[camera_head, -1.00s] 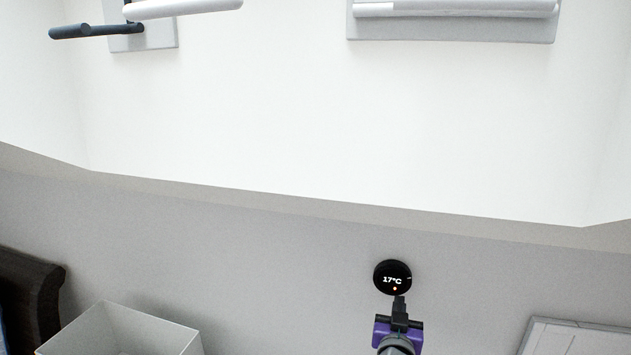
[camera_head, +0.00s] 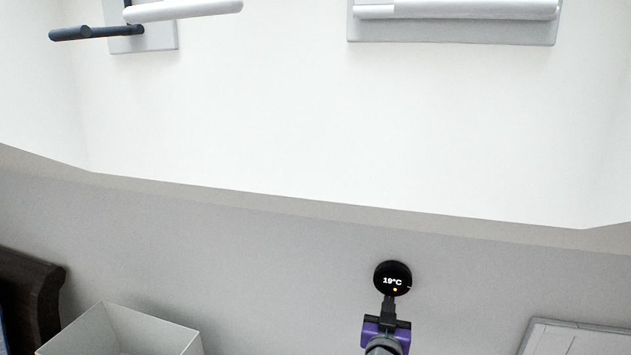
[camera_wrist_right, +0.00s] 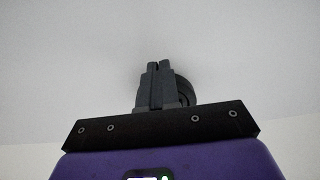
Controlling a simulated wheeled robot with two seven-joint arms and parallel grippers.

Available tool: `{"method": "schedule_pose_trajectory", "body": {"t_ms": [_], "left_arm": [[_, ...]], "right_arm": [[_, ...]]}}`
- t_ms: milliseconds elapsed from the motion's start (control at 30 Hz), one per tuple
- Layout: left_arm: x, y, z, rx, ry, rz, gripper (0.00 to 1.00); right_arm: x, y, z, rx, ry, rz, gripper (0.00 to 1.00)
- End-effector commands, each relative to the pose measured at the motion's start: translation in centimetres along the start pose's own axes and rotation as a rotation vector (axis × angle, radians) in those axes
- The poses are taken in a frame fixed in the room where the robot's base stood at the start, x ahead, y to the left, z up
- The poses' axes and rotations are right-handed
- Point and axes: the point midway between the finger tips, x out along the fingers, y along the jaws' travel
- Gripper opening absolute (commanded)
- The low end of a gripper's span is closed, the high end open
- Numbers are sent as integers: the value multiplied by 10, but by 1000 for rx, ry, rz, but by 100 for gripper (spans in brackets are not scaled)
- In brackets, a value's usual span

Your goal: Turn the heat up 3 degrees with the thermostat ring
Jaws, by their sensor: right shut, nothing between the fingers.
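The thermostat (camera_head: 393,275) is a round black dial on the grey wall in the head view. Its display reads 19°C, with a small orange dot below the number. My right gripper (camera_head: 388,299) is shut and empty, with its fingertips at the lower edge of the dial, a little left of its middle. In the right wrist view the shut fingers (camera_wrist_right: 159,66) cover much of the dark dial (camera_wrist_right: 183,88), which shows behind them and to their right. I cannot tell whether the tips press on the ring. My left gripper is not in view.
A white open box (camera_head: 124,328) stands at the lower left, beside a dark wooden bed frame (camera_head: 38,290). A pale panel (camera_head: 575,340) is at the lower right. The wall around the thermostat is clear. Window fittings (camera_head: 455,25) are at the top.

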Motion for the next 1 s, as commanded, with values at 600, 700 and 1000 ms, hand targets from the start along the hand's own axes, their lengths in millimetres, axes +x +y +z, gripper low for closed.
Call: {"method": "schedule_pose_trajectory", "body": {"t_ms": [600, 700, 1000], "left_arm": [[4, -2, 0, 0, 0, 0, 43], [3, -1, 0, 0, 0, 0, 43], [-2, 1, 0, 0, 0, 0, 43]], "right_arm": [[-9, -3, 5, 4, 6, 3, 0], [-21, -2, 5, 3, 4, 3, 0], [-54, -3, 6, 2, 3, 3, 0]]}}
